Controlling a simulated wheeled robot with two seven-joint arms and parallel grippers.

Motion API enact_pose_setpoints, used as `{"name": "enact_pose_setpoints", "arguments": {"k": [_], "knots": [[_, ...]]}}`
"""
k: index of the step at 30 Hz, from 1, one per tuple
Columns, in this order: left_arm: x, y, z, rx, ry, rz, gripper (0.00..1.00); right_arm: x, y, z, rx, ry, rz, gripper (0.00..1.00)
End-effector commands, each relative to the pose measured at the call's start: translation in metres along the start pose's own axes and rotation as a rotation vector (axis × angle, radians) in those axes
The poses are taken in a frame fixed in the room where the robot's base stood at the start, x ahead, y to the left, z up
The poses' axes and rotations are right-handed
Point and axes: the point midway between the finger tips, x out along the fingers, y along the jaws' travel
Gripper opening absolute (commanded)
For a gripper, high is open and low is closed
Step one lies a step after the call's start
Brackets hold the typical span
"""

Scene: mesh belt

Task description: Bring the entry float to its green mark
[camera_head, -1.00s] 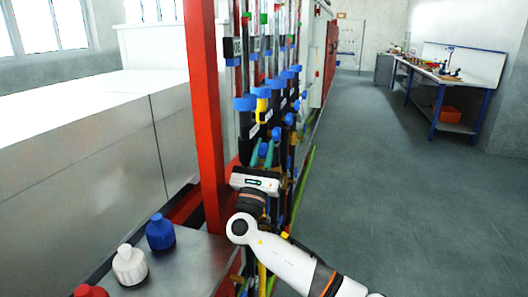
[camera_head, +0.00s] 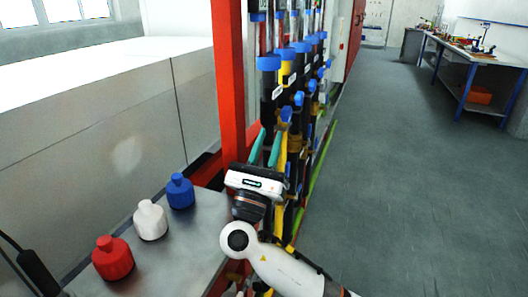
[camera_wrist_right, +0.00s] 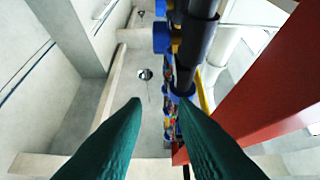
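Upright flowmeter tubes (camera_head: 279,30) with blue fittings stand in a row beside the red post, cut off by the top edge in the head view. I cannot make out the entry float or its green mark. My right gripper (camera_head: 266,138) points up close in front of the row, below the nearest blue-capped fitting (camera_head: 268,63). In the right wrist view its teal fingers (camera_wrist_right: 157,103) are spread with nothing between them. My left gripper is not recognizable in view.
A red post (camera_head: 229,85) stands left of the row. Red (camera_head: 112,260), white (camera_head: 150,220) and blue (camera_head: 180,191) bottles stand on a metal ledge. A dark object (camera_head: 37,272) is at the lower left. The grey floor (camera_head: 410,160) on the right is clear.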

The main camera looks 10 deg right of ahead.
Motion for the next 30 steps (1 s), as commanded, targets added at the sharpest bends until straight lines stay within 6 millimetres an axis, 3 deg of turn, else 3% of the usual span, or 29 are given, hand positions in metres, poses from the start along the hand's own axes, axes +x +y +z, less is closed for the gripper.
{"name": "enact_pose_setpoints", "arguments": {"k": [7, 19, 23, 25, 30], "knots": [[0.003, 0.000, 0.000, 0.000, 0.000, 0.000, 0.00, -0.017, 0.000, -0.015, 0.000, 0.000, 0.000, 0.25], [0.003, 0.000, 0.000, 0.000, 0.000, 0.000, 0.00, -0.020, 0.002, -0.010, 0.022, -0.024, 0.001, 0.25], [0.003, 0.000, 0.000, 0.000, 0.000, 0.000, 0.00, -0.033, 0.017, 0.022, 0.162, -0.168, 0.021, 0.25], [0.003, 0.000, 0.000, 0.000, 0.000, 0.000, 0.00, -0.049, 0.032, 0.052, 0.304, -0.307, 0.059, 0.25], [0.003, 0.000, 0.000, 0.000, 0.000, 0.001, 0.00, -0.115, 0.081, 0.131, 0.722, -0.697, 0.292, 0.25]]}}
